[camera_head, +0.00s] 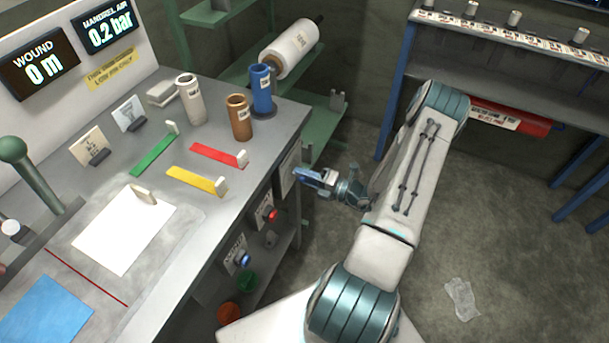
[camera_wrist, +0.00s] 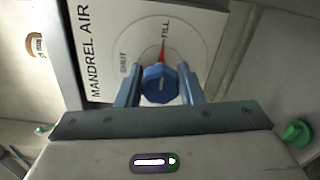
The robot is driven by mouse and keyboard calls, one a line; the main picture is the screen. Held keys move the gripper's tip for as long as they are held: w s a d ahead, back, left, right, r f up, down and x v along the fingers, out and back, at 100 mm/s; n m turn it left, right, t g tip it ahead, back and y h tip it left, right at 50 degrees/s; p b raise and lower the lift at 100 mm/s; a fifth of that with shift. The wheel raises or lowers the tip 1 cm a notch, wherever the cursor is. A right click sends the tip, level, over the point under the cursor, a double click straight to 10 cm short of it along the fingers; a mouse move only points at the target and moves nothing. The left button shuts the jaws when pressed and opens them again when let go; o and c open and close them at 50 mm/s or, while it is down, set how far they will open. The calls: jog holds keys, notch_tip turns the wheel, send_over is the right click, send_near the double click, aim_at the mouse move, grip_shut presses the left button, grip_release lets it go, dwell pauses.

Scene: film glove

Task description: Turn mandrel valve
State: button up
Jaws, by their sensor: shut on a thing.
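The mandrel valve is a blue knob (camera_wrist: 160,84) on a white round dial plate (camera_wrist: 110,40) marked MANDREL AIR, SHUT and FILL. A red pointer mark (camera_wrist: 162,52) shows on the dial, toward FILL. My gripper (camera_wrist: 160,92) has one finger on each side of the knob and is shut on it. In the head view my gripper (camera_head: 303,177) is at the bench's right side panel, and the knob is hard to make out there. The mandrel air display (camera_head: 109,28) reads 0.2 bar.
The bench (camera_head: 195,262) front has a red button (camera_head: 272,215), a blue knob (camera_head: 243,259) and a green knob (camera_head: 246,281) below my gripper. Brown (camera_head: 240,118) and blue (camera_head: 262,90) tubes stand on the bench corner. A clear plastic scrap (camera_head: 462,298) lies on the floor.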

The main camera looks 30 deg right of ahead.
jog(key=shift+d, duration=0.1)
jog(key=o, duration=1)
jog(key=shift+c, duration=0.2)
jog(key=shift+s, duration=0.1)
jog(key=b+v, duration=0.1)
jog(key=v, duration=1.2)
jog(key=shift+s+d+b, duration=0.2)
jog(key=shift+b, duration=0.2)
jog(key=shift+r, duration=0.1)
